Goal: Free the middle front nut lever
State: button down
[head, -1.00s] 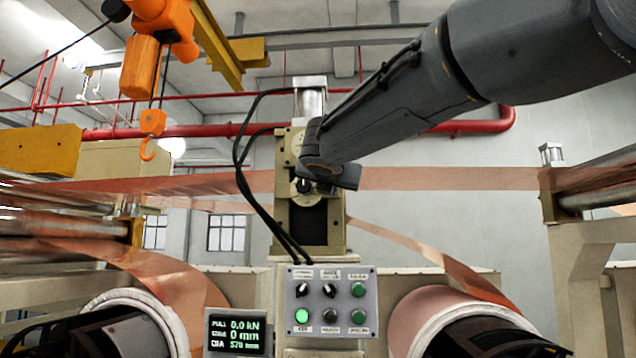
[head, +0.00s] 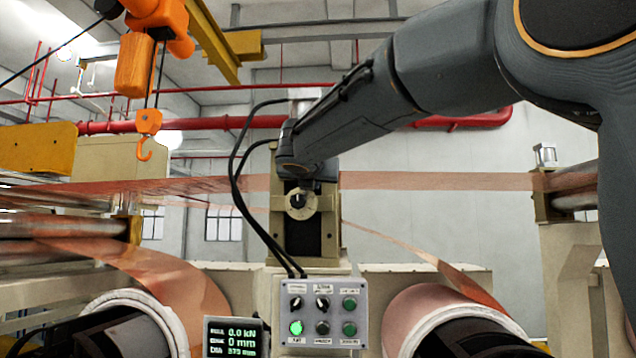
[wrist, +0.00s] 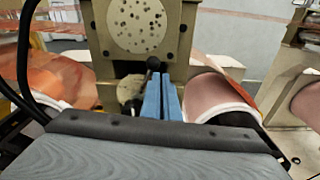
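In the wrist view a dark ball-ended lever (wrist: 154,63) stands at the tips of my gripper's blue fingers (wrist: 161,80). The fingers are close together with a thin gap. I cannot tell whether the lever's stem is between them. A pale round nut (wrist: 130,88) is partly hidden just left of the fingers. In the head view a pale round nut with a dark centre (head: 298,201) shows on the front of the beige middle stand (head: 332,235), just below my wrist. My fingers are hidden there behind my wrist.
Copper foil (head: 440,181) runs across behind my arm. Black hoses (head: 237,190) hang left of the stand. A control box (head: 320,312) with a lit green button and a display (head: 234,337) are below. Foil rolls (head: 430,305) flank the stand. An orange hook (head: 145,148) hangs left.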

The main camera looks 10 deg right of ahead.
jog(key=shift+a+r+p, duration=0.55)
jog(key=shift+a+r, duration=0.45)
jog(key=shift+r, duration=0.25)
jog(key=shift+w, duration=0.1)
jog(key=s+f+b, duration=0.3)
jog(key=s+b, duration=0.2)
jog(key=s, duration=0.6)
jog(key=shift+s+b, duration=0.15)
jog(key=shift+b, duration=0.2)
jog(key=shift+f, duration=0.15)
